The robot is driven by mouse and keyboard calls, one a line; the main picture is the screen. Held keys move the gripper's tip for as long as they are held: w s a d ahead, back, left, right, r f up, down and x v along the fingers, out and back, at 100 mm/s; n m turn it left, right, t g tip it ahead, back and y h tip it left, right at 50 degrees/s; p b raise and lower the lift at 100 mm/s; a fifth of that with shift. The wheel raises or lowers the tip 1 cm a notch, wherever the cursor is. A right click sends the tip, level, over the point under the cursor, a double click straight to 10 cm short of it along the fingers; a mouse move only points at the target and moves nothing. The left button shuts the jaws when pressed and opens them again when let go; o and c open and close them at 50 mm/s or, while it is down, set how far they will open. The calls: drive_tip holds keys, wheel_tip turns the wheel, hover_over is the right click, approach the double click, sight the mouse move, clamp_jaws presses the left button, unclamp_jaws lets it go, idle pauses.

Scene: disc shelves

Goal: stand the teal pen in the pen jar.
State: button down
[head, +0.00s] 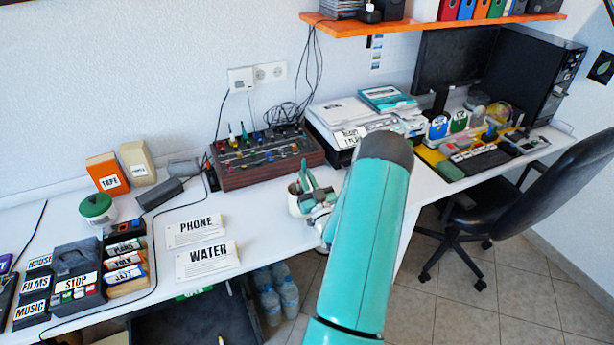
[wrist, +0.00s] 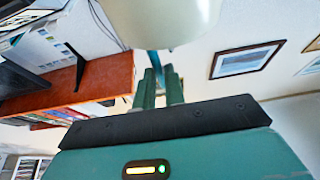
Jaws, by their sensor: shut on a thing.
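The pen jar (head: 294,204) is a cream cup on the white desk, partly behind my teal arm in the head view. Its pale rounded side (wrist: 165,22) fills the top of the wrist view. A short piece of the pen shows between the fingertips and the jar. I cannot tell whether its far end is inside the jar.
A mixer (head: 265,157) stands left of the jar, and a printer (head: 352,118) stands behind it. WATER (head: 208,260) and PHONE (head: 196,231) cards lie to the left. An orange shelf (head: 430,25) hangs above. A black chair (head: 515,205) stands at right.

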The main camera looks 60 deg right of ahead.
drive_tip(key=c, duration=1.4)
unclamp_jaws()
drive_tip(key=v, duration=1.4)
drive_tip(key=shift+r, duration=0.1)
